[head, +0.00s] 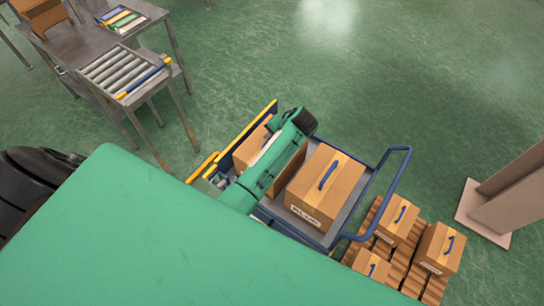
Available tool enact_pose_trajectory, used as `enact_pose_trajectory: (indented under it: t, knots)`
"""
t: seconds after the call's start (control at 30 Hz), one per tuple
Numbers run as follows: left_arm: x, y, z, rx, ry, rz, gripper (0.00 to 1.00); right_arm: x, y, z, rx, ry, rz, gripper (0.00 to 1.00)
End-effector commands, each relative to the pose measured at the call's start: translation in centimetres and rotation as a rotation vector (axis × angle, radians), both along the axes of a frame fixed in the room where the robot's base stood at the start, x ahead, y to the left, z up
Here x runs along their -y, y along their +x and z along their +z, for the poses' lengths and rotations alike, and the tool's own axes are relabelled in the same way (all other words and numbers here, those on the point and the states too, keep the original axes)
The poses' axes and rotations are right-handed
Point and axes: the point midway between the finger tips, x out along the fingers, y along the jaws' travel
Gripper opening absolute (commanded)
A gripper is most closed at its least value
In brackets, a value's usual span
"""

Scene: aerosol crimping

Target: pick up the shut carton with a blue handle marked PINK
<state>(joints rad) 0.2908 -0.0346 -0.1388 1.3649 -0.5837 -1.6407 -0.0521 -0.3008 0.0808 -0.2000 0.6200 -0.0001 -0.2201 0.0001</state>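A large shut carton (327,185) with a blue handle stands on a blue-framed cart (332,240). Its front label is small and I cannot read it surely. Smaller shut cartons with blue handles stand on a wooden pallet: one at the back (398,217), one at the right (440,248) and one at the front (371,266). Their labels are too small to read, so I cannot tell which is marked PINK. My green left arm (272,165) reaches over the cart, left of the large carton. Its fingers cannot be made out. My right gripper is not in view.
Another carton (248,152) is partly hidden behind my arm on the cart. The cart's blue push handle (395,165) rises between cart and pallet. A beige post (510,195) stands at the right. A roller table (125,72) is upper left. Green floor (400,75) beyond is clear.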

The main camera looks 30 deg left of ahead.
Motion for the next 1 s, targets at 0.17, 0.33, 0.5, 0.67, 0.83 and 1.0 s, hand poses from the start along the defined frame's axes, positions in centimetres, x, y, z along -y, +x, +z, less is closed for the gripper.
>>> enact_pose_trajectory:
  t: [0.17, 0.33, 0.5, 0.67, 0.83, 1.0]
  knots:
    - [0.03, 0.0, 0.01, 0.0, 0.0, 0.0, 0.0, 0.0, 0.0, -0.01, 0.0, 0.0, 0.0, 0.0]
    - [0.03, -0.01, 0.01, -0.001, 0.0, -0.001, 0.0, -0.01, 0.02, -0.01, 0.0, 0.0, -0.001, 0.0]
    - [0.04, -0.03, 0.02, -0.001, 0.0, -0.001, 0.0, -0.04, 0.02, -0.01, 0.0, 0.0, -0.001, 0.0]
    - [0.04, -0.03, 0.02, -0.001, 0.0, 0.0, 0.0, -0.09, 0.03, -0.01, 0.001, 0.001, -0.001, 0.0]
    - [0.05, -0.03, 0.02, -0.001, 0.0, 0.0, 0.0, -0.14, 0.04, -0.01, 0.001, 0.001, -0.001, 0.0]
    - [0.06, -0.03, 0.02, -0.001, 0.0, 0.0, 0.0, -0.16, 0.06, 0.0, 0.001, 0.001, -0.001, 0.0]
